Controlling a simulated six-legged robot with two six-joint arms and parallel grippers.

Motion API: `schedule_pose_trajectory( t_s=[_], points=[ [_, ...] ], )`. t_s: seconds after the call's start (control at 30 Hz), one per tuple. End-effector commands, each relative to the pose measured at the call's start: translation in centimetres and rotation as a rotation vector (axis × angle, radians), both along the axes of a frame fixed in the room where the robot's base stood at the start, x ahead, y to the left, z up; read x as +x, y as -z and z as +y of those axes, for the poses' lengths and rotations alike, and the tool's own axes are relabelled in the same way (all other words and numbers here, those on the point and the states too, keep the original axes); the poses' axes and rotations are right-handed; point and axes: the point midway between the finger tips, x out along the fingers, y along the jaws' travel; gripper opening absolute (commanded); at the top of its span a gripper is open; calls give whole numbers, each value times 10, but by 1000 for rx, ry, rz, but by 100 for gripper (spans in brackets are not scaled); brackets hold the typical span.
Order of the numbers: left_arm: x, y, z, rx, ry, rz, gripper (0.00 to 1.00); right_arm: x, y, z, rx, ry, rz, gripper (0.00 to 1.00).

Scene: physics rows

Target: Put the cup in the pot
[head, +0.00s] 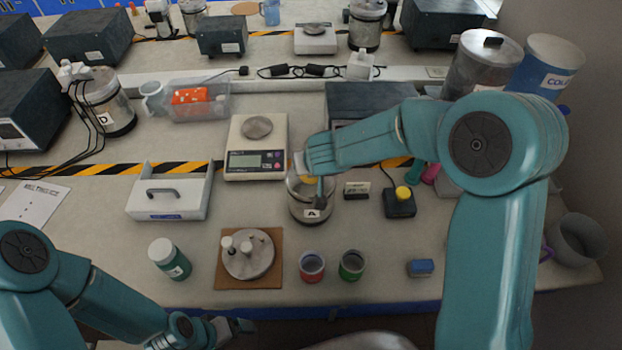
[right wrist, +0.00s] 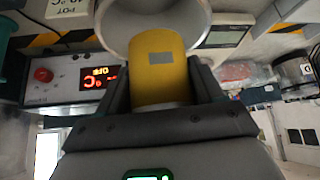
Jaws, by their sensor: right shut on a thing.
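The pot (head: 311,213), a grey round vessel labelled A, stands on the bench near the middle of the head view. My right gripper (head: 312,180) reaches over it from the right and is shut on a yellow cup (right wrist: 158,75). In the head view only a little yellow shows at the pot's mouth. In the right wrist view the cup sits between the two dark fingers, in front of the pot's round rim (right wrist: 112,20). How deep the cup is in the pot is hidden. My left gripper (head: 234,328) is low at the front edge, away from the pot; its jaws are unclear.
A scale (head: 257,165) stands behind left of the pot. A small sign (head: 356,189) and a yellow-button box (head: 399,204) are to its right. In front are a red cup (head: 312,267), a green cup (head: 351,266) and a round block on a brown board (head: 222,273).

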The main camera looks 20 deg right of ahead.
Motion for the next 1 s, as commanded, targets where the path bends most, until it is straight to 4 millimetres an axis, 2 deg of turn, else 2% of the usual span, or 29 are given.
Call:
schedule_pose_trajectory(
  t_s=[0.1,0.23,0.57,1.0],
  points=[
    [0,18,0,0,0,-1,92,0,24,1,-1,-1,1,26],
    [0,29,0,0,0,0,92,1,41,1,-1,-1,0,26],
    [0,27,0,0,0,-1,92,1,42,1,-1,1,-1,26],
    [0,32,0,0,0,-1,92,1,53,0,0,1,-1,26]
  ],
)
